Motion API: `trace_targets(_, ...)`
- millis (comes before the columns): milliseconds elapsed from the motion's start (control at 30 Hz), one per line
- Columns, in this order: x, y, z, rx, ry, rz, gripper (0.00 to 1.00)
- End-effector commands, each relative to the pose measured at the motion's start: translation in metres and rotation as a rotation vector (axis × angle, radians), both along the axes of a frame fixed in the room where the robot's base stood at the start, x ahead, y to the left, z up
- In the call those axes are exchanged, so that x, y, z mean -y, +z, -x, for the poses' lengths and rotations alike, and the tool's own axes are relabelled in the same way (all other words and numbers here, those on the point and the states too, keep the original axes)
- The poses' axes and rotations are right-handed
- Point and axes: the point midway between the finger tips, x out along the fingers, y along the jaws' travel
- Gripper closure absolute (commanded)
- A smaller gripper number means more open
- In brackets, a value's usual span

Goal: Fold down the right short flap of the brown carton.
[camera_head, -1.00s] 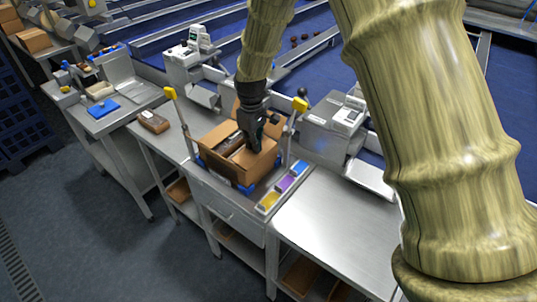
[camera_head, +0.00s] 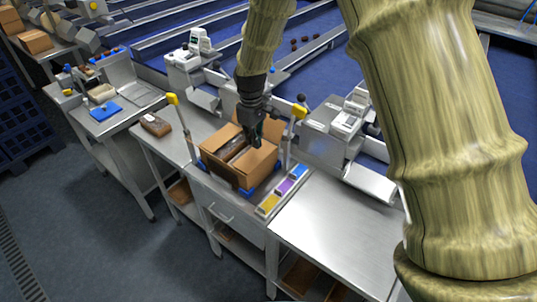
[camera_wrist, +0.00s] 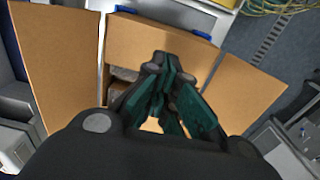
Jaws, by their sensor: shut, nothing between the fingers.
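The brown carton (camera_head: 232,177) stands on the steel bench, its top partly open, with dark packs visible inside. My gripper (camera_head: 257,143) is shut and empty, pointing down over the right part of the carton. Two other flaps, a left one (camera_wrist: 55,70) and a right one (camera_wrist: 240,88), spread outward there. Contact between fingers and flap cannot be told; the fingers hide part of the opening.
Yellow-topped posts (camera_head: 173,99) and (camera_head: 299,113) flank the carton. Small coloured bins (camera_head: 285,186) sit at its right front. A brown pack (camera_head: 156,125) lies to the left. A machine (camera_head: 335,135) stands behind right. The steel table (camera_head: 335,225) at the front right is clear.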

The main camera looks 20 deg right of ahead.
Motion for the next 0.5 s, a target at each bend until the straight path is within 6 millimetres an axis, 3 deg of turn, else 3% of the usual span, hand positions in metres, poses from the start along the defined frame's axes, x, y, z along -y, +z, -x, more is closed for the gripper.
trace_targets(500, 0.000, 0.051, 0.000, 0.000, 0.000, 0.000, 1.00)
